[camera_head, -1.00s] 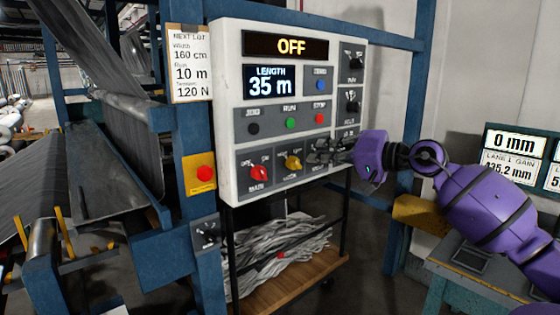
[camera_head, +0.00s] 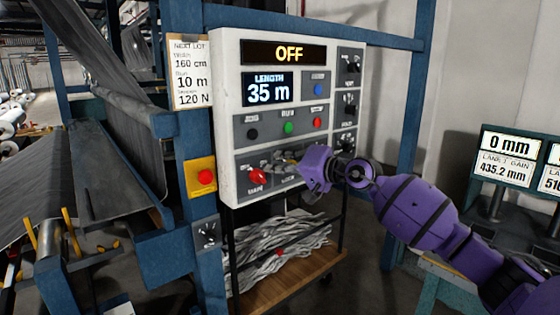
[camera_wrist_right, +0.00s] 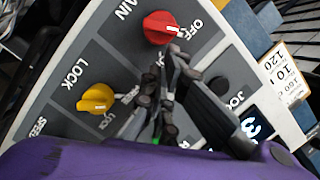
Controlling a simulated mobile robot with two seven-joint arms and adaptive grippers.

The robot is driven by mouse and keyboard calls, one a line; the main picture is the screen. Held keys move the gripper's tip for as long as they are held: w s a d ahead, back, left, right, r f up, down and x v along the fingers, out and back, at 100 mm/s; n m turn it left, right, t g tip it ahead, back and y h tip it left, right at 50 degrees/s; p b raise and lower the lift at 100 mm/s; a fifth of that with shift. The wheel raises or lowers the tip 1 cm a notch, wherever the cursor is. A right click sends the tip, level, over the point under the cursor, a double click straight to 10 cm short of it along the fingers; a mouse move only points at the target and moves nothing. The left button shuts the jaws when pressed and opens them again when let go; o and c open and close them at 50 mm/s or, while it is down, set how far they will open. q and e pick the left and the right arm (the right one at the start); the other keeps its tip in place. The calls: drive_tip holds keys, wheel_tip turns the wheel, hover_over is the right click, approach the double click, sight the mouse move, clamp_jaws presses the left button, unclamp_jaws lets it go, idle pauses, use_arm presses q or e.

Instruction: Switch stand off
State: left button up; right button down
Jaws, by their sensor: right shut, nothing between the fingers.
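The white control panel (camera_head: 228,120) stands at the middle of the head view, and its top display (camera_head: 289,53) reads OFF. The red MAIN knob (camera_head: 258,175) is at its lower left. In the right wrist view, the red knob (camera_wrist_right: 160,27) has its white mark toward the OFF lettering. The yellow LOCK knob (camera_wrist_right: 97,98) is beside it, largely hidden by my gripper in the head view. My right gripper (camera_head: 287,164) is shut and empty in front of the lower panel. In the wrist view its fingertips (camera_wrist_right: 170,62) are close to the red knob; contact is unclear. My left gripper is out of view.
Black, green and red buttons (camera_head: 317,123) sit above the knobs, with more dark knobs (camera_head: 349,104) at right. A red emergency button (camera_head: 205,176) is on the blue post at left. A cart (camera_head: 290,285) with grey strips stands below the panel.

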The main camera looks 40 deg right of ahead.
drive_tip(key=shift+a+f, duration=0.1)
drive_tip(key=shift+a, duration=0.1)
drive_tip(key=shift+f, duration=0.15)
drive_tip(key=shift+a+f+n+b, duration=0.2)
drive_tip(key=shift+a+n+b, duration=0.2)
drive_tip(key=shift+n+b, duration=0.2)
drive_tip(key=shift+a+r+n+g+b, duration=0.1)
drive_tip(key=shift+a+n+g+b, duration=0.25)
drive_tip(key=shift+n, duration=0.25)
drive_tip(key=shift+r+h, duration=0.1)
drive_tip(key=shift+h, duration=0.3)
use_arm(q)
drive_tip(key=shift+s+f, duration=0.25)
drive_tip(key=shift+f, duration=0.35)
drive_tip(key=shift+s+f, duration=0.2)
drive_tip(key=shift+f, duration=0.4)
use_arm(e)
drive_tip(key=shift+s, duration=0.1)
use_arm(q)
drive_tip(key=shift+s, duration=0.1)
use_arm(e)
drive_tip(key=shift+a, duration=0.1)
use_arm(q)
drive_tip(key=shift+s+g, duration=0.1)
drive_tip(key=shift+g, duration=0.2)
use_arm(e)
drive_tip(key=shift+r, duration=0.1)
